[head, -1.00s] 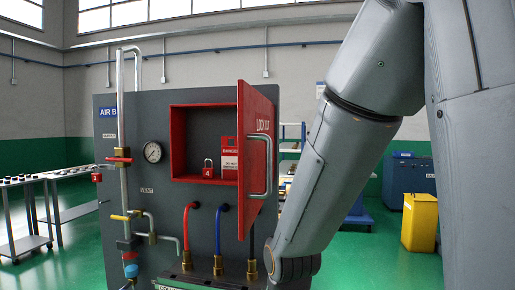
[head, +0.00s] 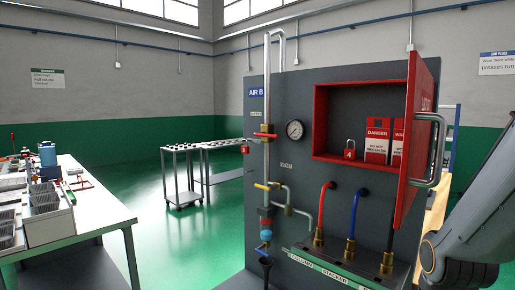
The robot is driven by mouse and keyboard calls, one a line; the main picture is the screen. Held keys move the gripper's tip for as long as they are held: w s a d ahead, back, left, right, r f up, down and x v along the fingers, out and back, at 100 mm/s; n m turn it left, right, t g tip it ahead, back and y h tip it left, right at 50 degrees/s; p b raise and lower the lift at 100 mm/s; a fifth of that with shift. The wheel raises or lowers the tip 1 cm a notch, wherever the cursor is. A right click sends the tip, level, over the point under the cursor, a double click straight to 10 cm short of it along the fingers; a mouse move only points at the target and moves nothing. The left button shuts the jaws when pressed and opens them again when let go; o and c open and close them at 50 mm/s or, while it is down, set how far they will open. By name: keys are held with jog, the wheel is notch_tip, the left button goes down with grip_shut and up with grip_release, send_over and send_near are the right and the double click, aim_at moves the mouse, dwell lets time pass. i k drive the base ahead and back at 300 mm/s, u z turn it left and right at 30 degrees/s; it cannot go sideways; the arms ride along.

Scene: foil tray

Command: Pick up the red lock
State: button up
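The red lock (head: 349,153), a small padlock marked 4 with a metal shackle, stands upright inside the open red lockout box (head: 319,121) on the grey panel. It is at the left of red-and-white danger tags (head: 377,141) and nothing covers it. The box's red door (head: 420,100) is swung open to the right, with a metal handle (head: 438,150). Part of my arm shows at the lower right, right of the panel. My gripper is not in view.
The panel carries a gauge (head: 294,130), pipes and valves, a small red tag (head: 245,149), and red and blue hoses (head: 351,212). A cluttered workbench (head: 100,212) stands at left, a cart (head: 184,175) behind. Green floor between them is clear.

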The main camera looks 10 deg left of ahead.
aim_at(245, 149)
jog(key=u, duration=0.3)
jog(key=k, duration=1)
jog(key=u, duration=1.8)
jog(key=i, duration=1.75)
jog(key=u, duration=0.2)
jog(key=i, duration=1.6)
jog(key=z, duration=0.95)
jog(key=i, duration=0.8)
jog(key=z, duration=0.95)
